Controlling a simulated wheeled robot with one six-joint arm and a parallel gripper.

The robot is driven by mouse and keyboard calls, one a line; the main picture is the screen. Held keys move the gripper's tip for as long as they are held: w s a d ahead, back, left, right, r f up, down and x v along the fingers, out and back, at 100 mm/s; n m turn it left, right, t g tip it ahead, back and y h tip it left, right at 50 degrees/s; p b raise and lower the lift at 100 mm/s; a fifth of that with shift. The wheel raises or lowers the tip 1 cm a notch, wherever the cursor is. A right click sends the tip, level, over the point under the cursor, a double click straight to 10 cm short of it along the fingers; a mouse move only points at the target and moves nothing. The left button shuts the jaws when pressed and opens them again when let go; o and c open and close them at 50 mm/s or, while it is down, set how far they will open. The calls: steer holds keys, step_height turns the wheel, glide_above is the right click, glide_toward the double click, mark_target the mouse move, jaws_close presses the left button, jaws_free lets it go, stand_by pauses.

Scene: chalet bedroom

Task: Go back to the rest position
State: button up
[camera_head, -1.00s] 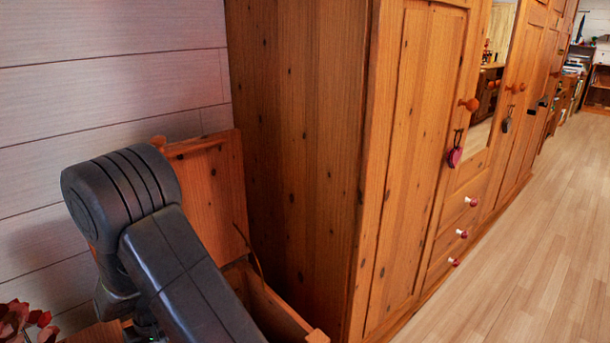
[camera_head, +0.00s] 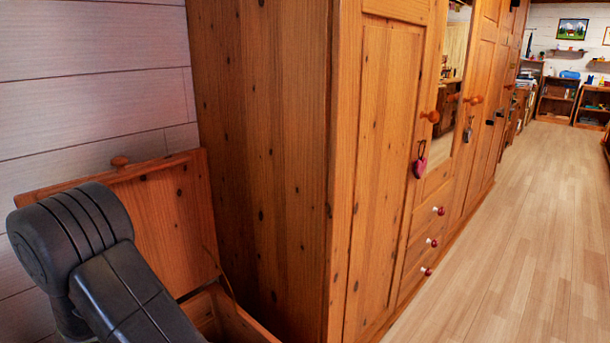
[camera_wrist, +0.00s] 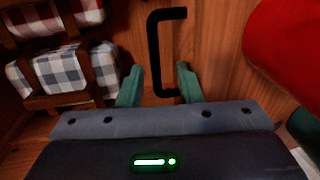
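My gripper (camera_wrist: 158,85) shows in the wrist view with its two green fingers apart and nothing between them. Beyond the fingers is a black bar handle (camera_wrist: 157,50) on a wooden surface; I cannot tell how far off it is. In the head view my dark arm fills the lower left, and the gripper itself is out of that view.
An open wooden chest (camera_head: 240,322) with its lid (camera_head: 170,205) raised stands by my arm. A tall wooden wardrobe (camera_head: 265,150) is beside it. The wrist view shows checked cushions (camera_wrist: 65,70) and a red object (camera_wrist: 285,45). The floor (camera_head: 500,250) at right is clear.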

step_height(320, 180, up, 12)
steer(key=w+d+p, duration=0.1)
steer(key=w+p, duration=0.1)
steer(key=p, duration=0.2)
steer(key=f+b, duration=0.1)
steer(key=f, duration=0.3)
steer(key=s+f+b, duration=0.1)
steer(key=f+b, duration=0.1)
steer(key=f, duration=0.3)
steer(key=a+f+b, duration=0.1)
steer(key=f+b, duration=0.1)
steer(key=f, duration=0.2)
steer(key=shift+s+f, duration=0.4)
steer(key=w+d+b, duration=0.4)
steer(key=w+d, duration=1.1)
steer(key=w, duration=0.2)
step_height(320, 180, up, 14)
steer(key=w+d+p, duration=0.2)
steer(key=p, duration=0.3)
steer(key=shift+w+p, duration=0.35)
steer(key=shift+w, duration=0.05)
